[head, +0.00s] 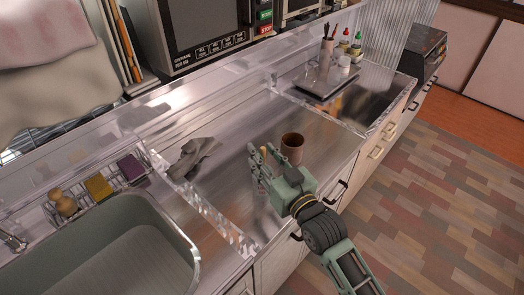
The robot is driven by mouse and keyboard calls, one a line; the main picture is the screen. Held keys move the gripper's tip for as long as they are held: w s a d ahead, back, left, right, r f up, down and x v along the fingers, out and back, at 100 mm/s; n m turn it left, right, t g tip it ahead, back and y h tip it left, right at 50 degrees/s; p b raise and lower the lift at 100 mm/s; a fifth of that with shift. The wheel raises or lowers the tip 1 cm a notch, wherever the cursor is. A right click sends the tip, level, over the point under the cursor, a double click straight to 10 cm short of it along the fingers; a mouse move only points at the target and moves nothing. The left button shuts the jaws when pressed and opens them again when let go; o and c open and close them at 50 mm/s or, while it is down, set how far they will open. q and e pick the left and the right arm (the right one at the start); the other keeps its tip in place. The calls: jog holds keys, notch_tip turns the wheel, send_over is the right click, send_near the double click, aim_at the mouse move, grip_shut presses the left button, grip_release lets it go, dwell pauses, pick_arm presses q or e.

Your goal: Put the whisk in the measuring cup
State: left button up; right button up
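My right gripper (260,157) is over the metal counter, just left of a brown cup (293,142). This cup stands upright on the counter and is the only cup-like vessel near the gripper; I take it as the measuring cup. A small tan piece, which looks like the handle of the whisk (264,151), shows between the fingers, and they appear closed on it. Faint thin lines below the gripper may be the whisk's wires or a reflection. The gripper hides most of the whisk. My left gripper is out of view.
A grey crumpled cloth (194,155) lies on the counter to the left. A sink (110,258) is at lower left, with a rack of sponges and a brush behind it. A tray (325,84) with bottles stands at the back right. The counter behind the cup is clear.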

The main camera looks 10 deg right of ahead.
jog(key=p+v, duration=0.2)
jog(key=v, duration=0.7)
jog(key=shift+p, duration=0.3)
jog(key=shift+w, duration=0.15)
